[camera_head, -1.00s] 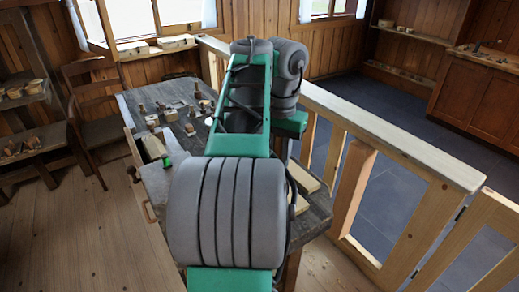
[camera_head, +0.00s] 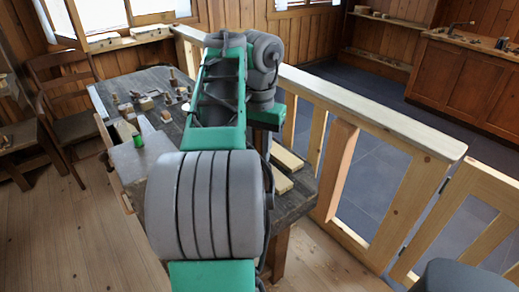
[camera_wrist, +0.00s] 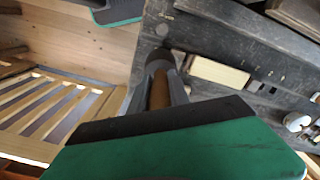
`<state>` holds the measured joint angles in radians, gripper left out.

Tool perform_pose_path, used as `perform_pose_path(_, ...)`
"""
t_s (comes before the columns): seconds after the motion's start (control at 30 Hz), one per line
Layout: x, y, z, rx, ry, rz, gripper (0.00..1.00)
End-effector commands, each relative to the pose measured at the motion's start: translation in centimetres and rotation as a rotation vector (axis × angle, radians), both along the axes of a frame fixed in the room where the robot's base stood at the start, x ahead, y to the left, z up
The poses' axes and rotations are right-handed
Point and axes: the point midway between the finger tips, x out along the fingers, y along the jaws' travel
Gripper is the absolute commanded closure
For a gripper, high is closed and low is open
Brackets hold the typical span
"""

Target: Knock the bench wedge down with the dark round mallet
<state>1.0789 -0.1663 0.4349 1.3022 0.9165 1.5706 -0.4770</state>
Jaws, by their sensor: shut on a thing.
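In the wrist view my gripper (camera_wrist: 161,88) is shut on the brown wooden handle of the mallet (camera_wrist: 160,92). The mallet's dark round head (camera_wrist: 160,58) shows beyond the fingertips, over the edge of the dark workbench (camera_wrist: 200,35). In the head view my arm hides the gripper and the mallet. I cannot tell the bench wedge for sure among the wooden pieces; a pale block (camera_wrist: 220,72) lies on the bench to the right of the mallet in the wrist view.
Several small turned pieces (camera_head: 145,102) stand on the bench's far left part. Two pale boards (camera_head: 286,156) lie on its right side. A wooden railing (camera_head: 370,112) runs along the right. A chair (camera_head: 65,100) stands at the left. Open plank floor (camera_head: 70,240) lies at the lower left.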

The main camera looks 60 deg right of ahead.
Motion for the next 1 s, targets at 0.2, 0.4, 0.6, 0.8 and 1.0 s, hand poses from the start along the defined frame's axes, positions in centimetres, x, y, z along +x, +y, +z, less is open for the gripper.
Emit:
perform_pose_path(0.2, 0.0, 0.0, 0.0, -0.001, 0.000, 0.000, 1.00)
perform_pose_path(0.4, 0.0, 0.1, -1.9, 0.000, 0.000, -0.001, 1.00)
perform_pose_path(0.6, 0.0, 0.3, -4.0, -0.001, -0.001, 0.000, 1.00)
perform_pose_path(0.8, 0.0, 0.4, -3.7, 0.001, 0.000, -0.001, 1.00)
perform_pose_path(1.0, 0.0, 0.4, -3.7, 0.001, 0.000, 0.000, 1.00)
